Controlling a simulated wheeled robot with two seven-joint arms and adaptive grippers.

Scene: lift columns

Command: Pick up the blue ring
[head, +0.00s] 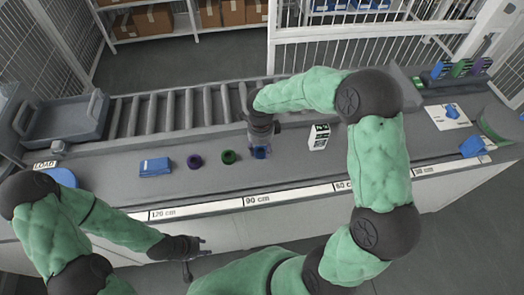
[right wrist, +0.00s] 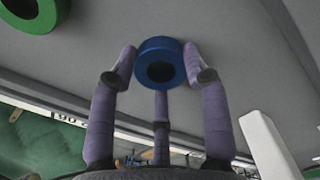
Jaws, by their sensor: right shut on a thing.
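The blue ring (head: 261,153) is at the middle of the grey counter in the head view, at the fingertips of my right gripper (head: 261,147). In the right wrist view the blue ring (right wrist: 160,46) sits between the purple fingers of my right gripper (right wrist: 160,72), which is shut on it. The ring's hole faces the camera. Whether the ring is clear of the counter I cannot tell. My left gripper (head: 202,250) is empty and open in front of the counter's front edge, well away from the ring.
A green ring (head: 223,157), a purple ring (head: 189,162) and a blue block (head: 155,167) lie left of my right gripper. A white labelled box (head: 319,137) stands to its right. A roller conveyor (head: 170,106) runs behind, with a grey tray (head: 62,118) at left.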

